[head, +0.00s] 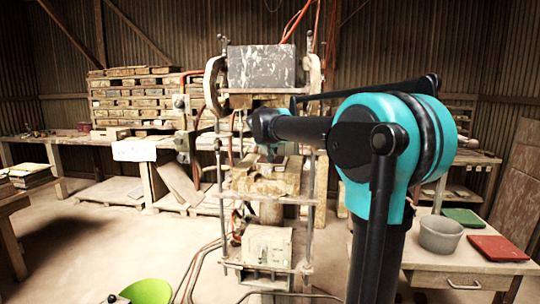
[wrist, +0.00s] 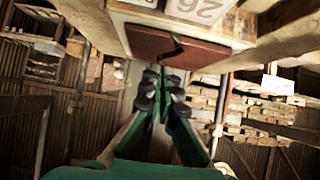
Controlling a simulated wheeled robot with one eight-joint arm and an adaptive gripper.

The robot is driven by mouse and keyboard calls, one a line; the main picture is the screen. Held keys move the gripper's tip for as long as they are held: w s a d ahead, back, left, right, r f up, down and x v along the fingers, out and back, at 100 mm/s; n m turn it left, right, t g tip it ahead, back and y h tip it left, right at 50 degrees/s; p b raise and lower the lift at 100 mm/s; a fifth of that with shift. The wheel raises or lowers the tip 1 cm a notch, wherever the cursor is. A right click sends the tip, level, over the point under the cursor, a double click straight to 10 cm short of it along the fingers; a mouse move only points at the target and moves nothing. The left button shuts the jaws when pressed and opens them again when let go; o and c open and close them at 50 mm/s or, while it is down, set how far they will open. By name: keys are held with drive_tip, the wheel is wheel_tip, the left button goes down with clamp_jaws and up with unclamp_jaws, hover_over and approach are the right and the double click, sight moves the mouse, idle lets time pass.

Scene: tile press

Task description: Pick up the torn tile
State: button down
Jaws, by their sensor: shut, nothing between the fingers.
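A reddish-brown tile with a dark jagged tear (wrist: 150,42) shows in the top middle of the wrist view, by the pale edge of the press. My gripper (wrist: 163,73) has green links and dark fingertips, which are together with nothing held between them. The fingertips appear just below the tile in the picture; I cannot tell if they touch it. In the head view my arm reaches left into the press (head: 262,68), and the tile cannot be clearly made out there.
A white block marked 26 (wrist: 197,10) is beside the tile. Press posts and hoses stand close around my arm. A grey bucket (head: 440,234), a green tray (head: 462,217) and a red tray (head: 497,248) are on the right table. A green bowl (head: 147,291) is at the front.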

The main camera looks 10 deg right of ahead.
drive_tip(key=shift+w+f, duration=0.1)
drive_tip(key=shift+f, duration=0.6)
drive_tip(key=shift+d+f, duration=0.1)
drive_tip(key=shift+s+f, duration=0.1)
drive_tip(key=shift+s, duration=0.15)
drive_tip(key=s, duration=0.2)
drive_tip(key=s+a, duration=0.1)
drive_tip(key=s, duration=0.1)
drive_tip(key=s+a, duration=0.1)
drive_tip(key=s, duration=0.2)
drive_tip(key=shift+s+a, duration=0.1)
drive_tip(key=shift+a, duration=0.15)
drive_tip(key=shift+r, duration=0.65)
drive_tip(key=shift+w+d, duration=0.15)
drive_tip(key=shift+w, duration=0.1)
